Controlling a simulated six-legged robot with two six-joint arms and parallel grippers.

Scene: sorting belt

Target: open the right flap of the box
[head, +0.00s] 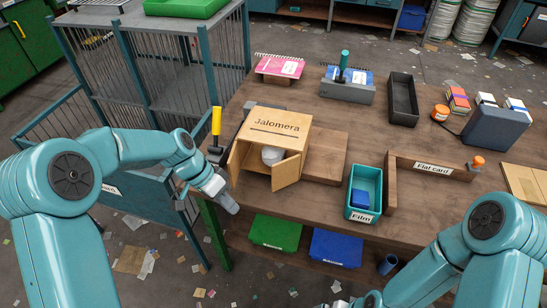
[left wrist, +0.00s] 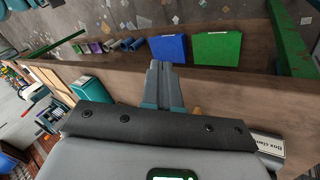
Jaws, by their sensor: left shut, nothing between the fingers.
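The box (head: 282,126) is a light wooden cabinet marked "Jalomera" on the table's left part. Its front faces me in the head view, and a whitish round object (head: 272,155) shows inside. The right flap (head: 287,172) stands swung out from the front. The left flap (head: 234,162) also stands outward at an angle. My left gripper (head: 231,206) is shut and empty, in front of and below the left flap, near the table's front edge. Its closed fingers show in the left wrist view (left wrist: 163,82); the box is mostly hidden there.
A teal "Film" bin (head: 350,213) with a blue block stands right of the box. A "Flat card" divider (head: 432,168) is farther right. A yellow-handled tool (head: 216,124) stands left of the box. Green (head: 275,232) and blue (head: 336,247) bins sit below the table edge.

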